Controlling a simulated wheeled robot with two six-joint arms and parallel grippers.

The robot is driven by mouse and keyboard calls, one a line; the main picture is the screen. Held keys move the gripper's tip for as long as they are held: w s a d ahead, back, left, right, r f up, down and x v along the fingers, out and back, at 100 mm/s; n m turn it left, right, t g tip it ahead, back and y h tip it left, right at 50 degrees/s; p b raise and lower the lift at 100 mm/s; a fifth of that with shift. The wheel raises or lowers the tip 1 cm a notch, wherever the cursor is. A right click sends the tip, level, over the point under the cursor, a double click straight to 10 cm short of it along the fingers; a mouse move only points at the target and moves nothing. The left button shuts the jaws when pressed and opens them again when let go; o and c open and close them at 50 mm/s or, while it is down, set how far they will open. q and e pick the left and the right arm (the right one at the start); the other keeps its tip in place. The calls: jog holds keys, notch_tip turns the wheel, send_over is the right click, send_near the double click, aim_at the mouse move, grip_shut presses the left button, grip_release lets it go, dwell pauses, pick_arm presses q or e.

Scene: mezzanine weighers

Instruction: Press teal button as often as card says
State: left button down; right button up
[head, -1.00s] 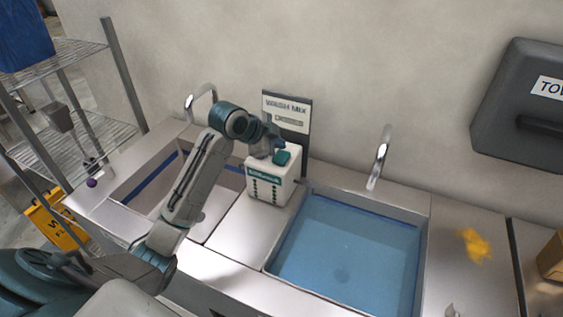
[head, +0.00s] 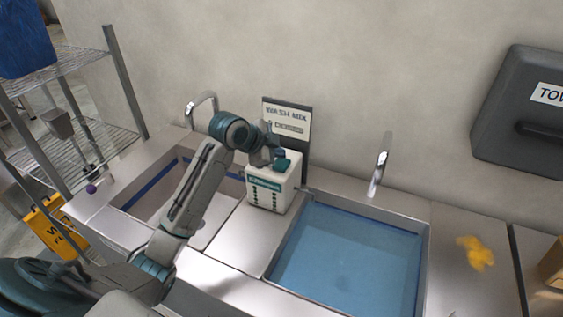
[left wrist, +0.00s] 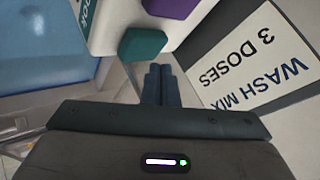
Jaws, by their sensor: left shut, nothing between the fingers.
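A white dispenser box (head: 270,190) stands between two sinks, with a teal button (head: 282,164) on top. In the left wrist view the teal button (left wrist: 142,45) shows beside a purple button (left wrist: 170,8). The card (head: 287,118) behind the box reads "WASH MIX 3 DOSES", upside down in the left wrist view (left wrist: 255,58). My left gripper (head: 271,160) is shut and empty at the top of the box, close beside the teal button. Its fingertips (left wrist: 160,69) appear apart from the button in the left wrist view. My right gripper is out of view.
A water-filled sink (head: 424,265) lies right of the box, with a tap (head: 379,172) behind it. Another sink (head: 135,192) lies left under my arm. A yellow cloth-like thing (head: 475,252) lies right. A grey towel dispenser (head: 520,110) hangs on the wall.

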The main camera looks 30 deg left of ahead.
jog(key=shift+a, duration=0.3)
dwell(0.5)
pick_arm(q)
jog(key=shift+f, duration=0.15)
dwell(0.3)
jog(key=shift+f, duration=0.3)
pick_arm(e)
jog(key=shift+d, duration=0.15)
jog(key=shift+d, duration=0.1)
pick_arm(q)
jog(key=shift+f, duration=0.6)
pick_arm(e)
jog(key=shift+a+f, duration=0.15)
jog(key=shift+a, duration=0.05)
pick_arm(q)
jog(key=shift+r, duration=0.15)
dwell(0.4)
jog(key=shift+r+p, duration=0.7)
jog(key=shift+p, duration=0.05)
jog(key=shift+r, duration=0.15)
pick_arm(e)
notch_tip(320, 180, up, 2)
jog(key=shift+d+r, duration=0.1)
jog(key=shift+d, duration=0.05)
